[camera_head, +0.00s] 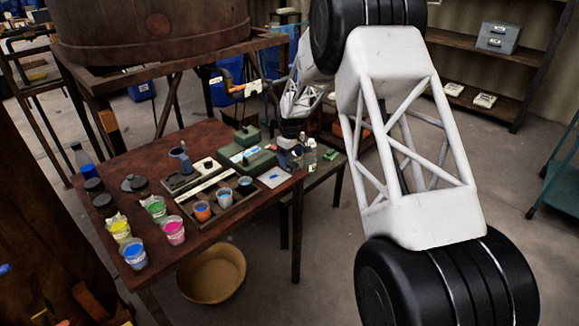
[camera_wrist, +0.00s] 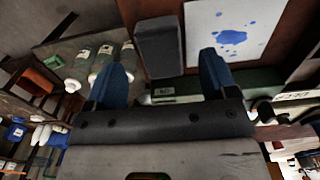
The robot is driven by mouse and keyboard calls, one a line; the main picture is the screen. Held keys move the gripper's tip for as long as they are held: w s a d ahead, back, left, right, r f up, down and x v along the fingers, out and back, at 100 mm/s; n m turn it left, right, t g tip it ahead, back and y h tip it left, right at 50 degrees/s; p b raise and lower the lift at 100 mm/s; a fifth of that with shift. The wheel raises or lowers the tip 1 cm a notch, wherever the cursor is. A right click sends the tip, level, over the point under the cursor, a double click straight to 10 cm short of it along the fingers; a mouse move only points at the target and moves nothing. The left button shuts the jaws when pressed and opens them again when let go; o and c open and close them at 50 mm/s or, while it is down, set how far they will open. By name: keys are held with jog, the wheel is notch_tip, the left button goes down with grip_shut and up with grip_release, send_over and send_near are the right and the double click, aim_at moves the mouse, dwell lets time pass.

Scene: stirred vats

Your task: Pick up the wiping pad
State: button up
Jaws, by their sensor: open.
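A dark grey block (camera_wrist: 160,47), which looks like the wiping pad, lies on the brown table (camera_head: 235,210) beside a white card with a blue stain (camera_wrist: 232,32). My gripper (camera_wrist: 166,64) is open, its two blue fingers apart, with the block ahead of and between them in the wrist view. I see no contact with the block. In the head view my gripper (camera_head: 290,142) is over the table's far right corner, near the card (camera_head: 274,177); the block is hard to make out there.
Small bottles (camera_wrist: 104,62) stand close by the left finger. A green case (camera_head: 250,157) lies beside the gripper. A tray (camera_head: 225,215) of cups and several paint cups (camera_head: 173,231) fill the table's left and middle. A large vat (camera_head: 150,30) stands behind.

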aim_at(291, 163)
jog(key=shift+f, duration=1.95)
jog(key=c, duration=1)
jog(key=shift+r, duration=0.15)
jog(key=shift+r, duration=1.5)
jog(key=shift+s+r, duration=0.2)
jog(key=shift+s, duration=0.05)
jog(key=s+d+r, duration=0.1)
jog(key=s+d, duration=0.2)
jog(key=s, duration=1.2)
jog(key=shift+r, duration=0.2)
jog(key=shift+s, duration=0.1)
